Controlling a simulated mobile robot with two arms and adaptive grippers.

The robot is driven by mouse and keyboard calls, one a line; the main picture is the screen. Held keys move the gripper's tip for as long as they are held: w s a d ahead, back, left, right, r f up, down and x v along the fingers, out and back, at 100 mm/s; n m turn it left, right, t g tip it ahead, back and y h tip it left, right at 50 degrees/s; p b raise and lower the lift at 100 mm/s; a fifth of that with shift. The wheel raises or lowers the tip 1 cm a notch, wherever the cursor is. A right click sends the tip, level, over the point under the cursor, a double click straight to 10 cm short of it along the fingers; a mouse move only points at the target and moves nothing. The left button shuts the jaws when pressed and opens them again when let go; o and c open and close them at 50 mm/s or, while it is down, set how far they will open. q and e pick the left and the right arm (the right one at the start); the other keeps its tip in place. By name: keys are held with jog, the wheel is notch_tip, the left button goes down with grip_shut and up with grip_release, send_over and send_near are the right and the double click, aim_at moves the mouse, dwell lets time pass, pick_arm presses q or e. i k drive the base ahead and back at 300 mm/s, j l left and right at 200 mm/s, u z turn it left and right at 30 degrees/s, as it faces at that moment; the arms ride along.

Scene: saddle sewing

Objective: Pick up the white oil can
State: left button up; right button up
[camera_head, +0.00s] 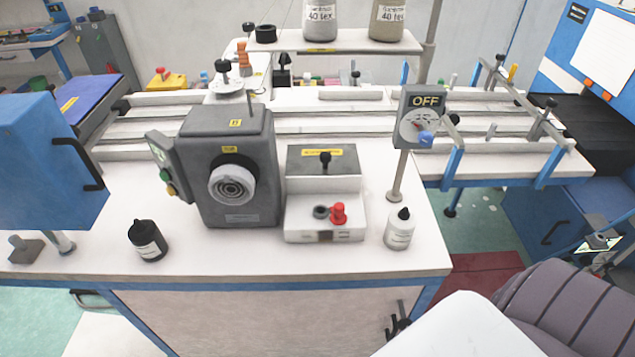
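The white oil can (399,232) stands upright near the front right corner of the white worktable (300,262). It is a small white bottle with a black pointed cap and a label, just below the post of the grey OFF switch box. A similar black oil can (147,241) stands upright near the front left of the table. Neither of my grippers shows in the head view, and nothing holds the white can.
The OFF box (422,118) stands on a thin post (398,178) right behind the white can. A white block with a red knob (339,214) is to its left, beside the large grey machine (230,170). The table's front strip is mostly clear.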

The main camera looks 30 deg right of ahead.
aim_at(402, 221)
jog(key=k+l+z, duration=0.1)
jog(key=z, duration=0.95)
